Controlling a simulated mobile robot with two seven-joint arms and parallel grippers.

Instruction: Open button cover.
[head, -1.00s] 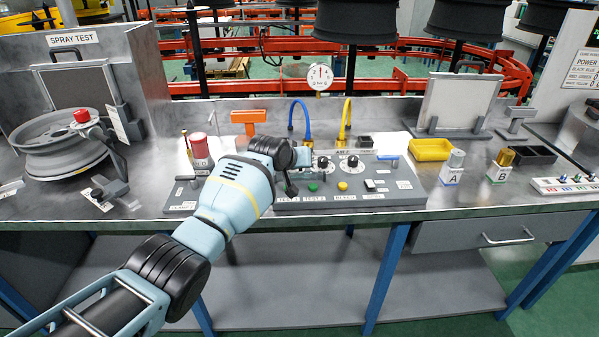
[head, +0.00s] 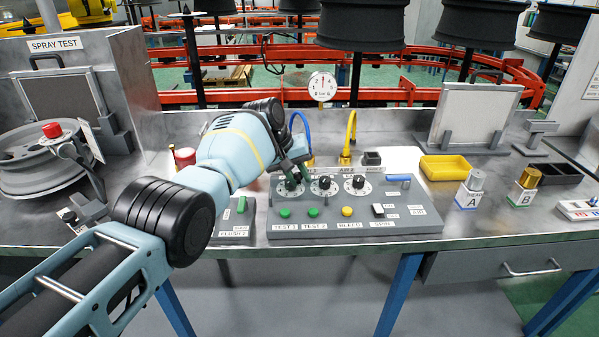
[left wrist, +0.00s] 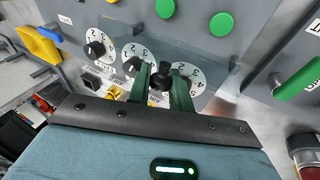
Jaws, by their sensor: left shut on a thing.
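The grey control panel (head: 350,228) on the bench carries three white dials with black knobs, among them the middle dial (head: 325,186) and right dial (head: 359,184). My left gripper (head: 293,172) is at the left dial. In the left wrist view its dark green fingers are shut on a small black knob (left wrist: 160,80). I cannot tell whether this belongs to the plate or the dial. My right gripper is out of view.
A blue hose (head: 303,128) and a yellow hose (head: 351,128) rise behind the panel, near a round gauge (head: 322,86). A yellow tray (head: 449,168) and blocks A (head: 471,190) and B (head: 524,188) stand to the right. A small panel with a green switch (head: 242,204) is left.

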